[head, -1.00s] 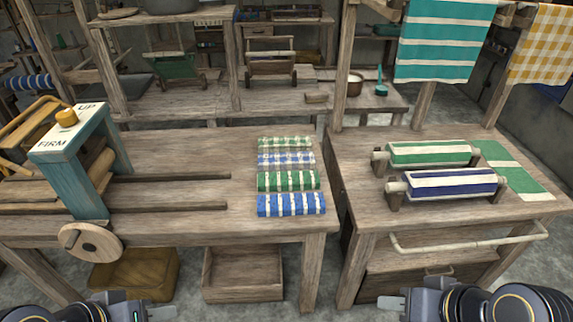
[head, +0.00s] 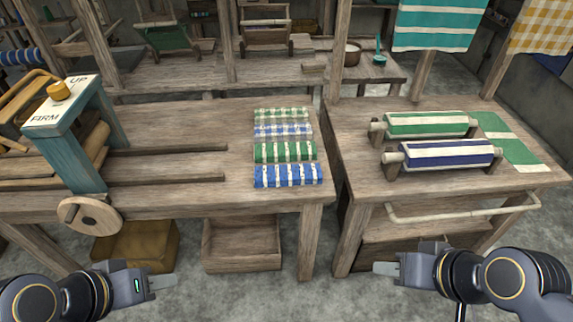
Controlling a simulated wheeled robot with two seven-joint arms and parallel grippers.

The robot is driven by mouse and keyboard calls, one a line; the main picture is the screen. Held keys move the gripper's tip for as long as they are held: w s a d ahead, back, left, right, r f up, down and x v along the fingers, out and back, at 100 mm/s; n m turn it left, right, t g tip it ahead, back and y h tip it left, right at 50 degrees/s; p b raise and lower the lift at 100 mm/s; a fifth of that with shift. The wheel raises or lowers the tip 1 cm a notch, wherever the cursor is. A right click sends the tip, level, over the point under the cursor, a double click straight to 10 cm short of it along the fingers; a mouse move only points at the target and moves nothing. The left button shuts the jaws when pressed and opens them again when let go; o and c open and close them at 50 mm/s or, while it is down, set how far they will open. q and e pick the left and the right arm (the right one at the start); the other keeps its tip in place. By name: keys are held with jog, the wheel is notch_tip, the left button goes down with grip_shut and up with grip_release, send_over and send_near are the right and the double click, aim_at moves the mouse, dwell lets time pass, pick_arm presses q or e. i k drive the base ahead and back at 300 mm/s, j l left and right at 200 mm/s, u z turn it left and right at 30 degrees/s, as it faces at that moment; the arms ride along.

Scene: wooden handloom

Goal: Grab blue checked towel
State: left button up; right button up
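A blue-and-white checked towel (head: 284,130) lies folded on the left wooden table, near its right end. It is second from the back in a column of folded towels. A green-and-white checked towel (head: 282,113) lies behind it, and a green striped towel (head: 285,152) and a blue striped towel (head: 288,176) lie in front. My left gripper (head: 162,283) is low in front of the left table, away from the towels. My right gripper (head: 384,268) is low in front of the right table. Both look empty; their finger gaps cannot be made out.
The left table (head: 180,195) carries a blue-framed wooden device (head: 70,140) with a round wheel. The right table (head: 440,190) holds green and blue cloth rollers and has a front rail (head: 460,212). An open wooden box (head: 242,248) stands under the left table.

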aim_at(288, 131)
jog(key=i+l+u, duration=0.15)
jog(key=i+u, duration=0.2)
jog(key=i+l+u, duration=0.2)
jog(key=u, duration=0.15)
jog(key=i+l+u, duration=0.4)
jog(key=k+j, duration=0.1)
